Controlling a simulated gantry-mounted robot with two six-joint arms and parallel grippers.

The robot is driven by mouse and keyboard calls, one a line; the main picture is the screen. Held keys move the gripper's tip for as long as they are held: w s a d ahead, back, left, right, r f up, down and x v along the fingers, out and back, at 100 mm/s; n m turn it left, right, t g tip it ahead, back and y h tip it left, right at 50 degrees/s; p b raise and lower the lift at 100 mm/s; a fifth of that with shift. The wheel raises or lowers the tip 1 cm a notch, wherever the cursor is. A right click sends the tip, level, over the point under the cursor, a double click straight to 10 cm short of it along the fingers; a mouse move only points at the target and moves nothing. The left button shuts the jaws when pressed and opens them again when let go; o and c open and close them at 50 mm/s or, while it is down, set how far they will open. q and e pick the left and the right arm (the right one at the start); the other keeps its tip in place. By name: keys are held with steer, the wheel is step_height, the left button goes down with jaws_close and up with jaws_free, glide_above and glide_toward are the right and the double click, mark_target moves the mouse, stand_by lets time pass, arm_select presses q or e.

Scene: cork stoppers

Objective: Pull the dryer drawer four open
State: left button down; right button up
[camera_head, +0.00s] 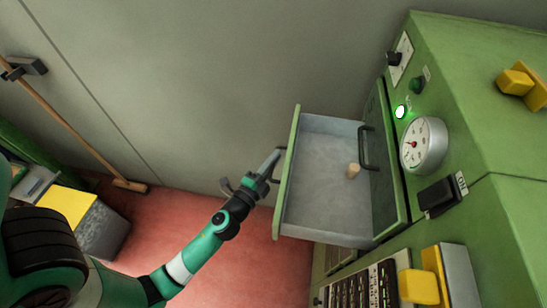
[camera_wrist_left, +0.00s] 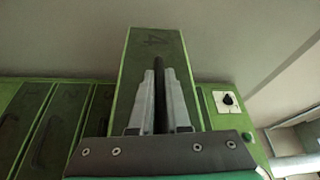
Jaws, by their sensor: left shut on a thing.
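The dryer drawer four (camera_head: 322,200) stands out from the green cabinet in the head view, open at the top with a grey inside. One cork stopper (camera_head: 353,171) lies in it, near the cabinet side. My left gripper (camera_head: 275,158) is at the outer face of the drawer front. In the left wrist view, the green drawer front (camera_wrist_left: 135,60) bears a "4", and the fingers of my left gripper (camera_wrist_left: 159,75) are shut on its dark upright handle (camera_wrist_left: 159,92). The fingers cover part of the handle. My right gripper is not in view.
A closed drawer front with a dark handle (camera_head: 366,148) is beside the open drawer. The green cabinet (camera_head: 470,110) carries a gauge (camera_head: 423,145), a lit green lamp (camera_head: 400,111) and switches. A broom (camera_head: 80,135) leans at the left. Red floor (camera_head: 255,260) shows below.

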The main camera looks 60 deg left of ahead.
arm_select(q)
steer(key=c, duration=0.9)
jaws_free()
steer(key=b+v, duration=0.4)
steer(key=v, duration=0.7)
steer(key=shift+s+d+b, duration=0.2)
steer(key=shift+s+b, duration=0.05)
steer(key=shift+b, duration=0.05)
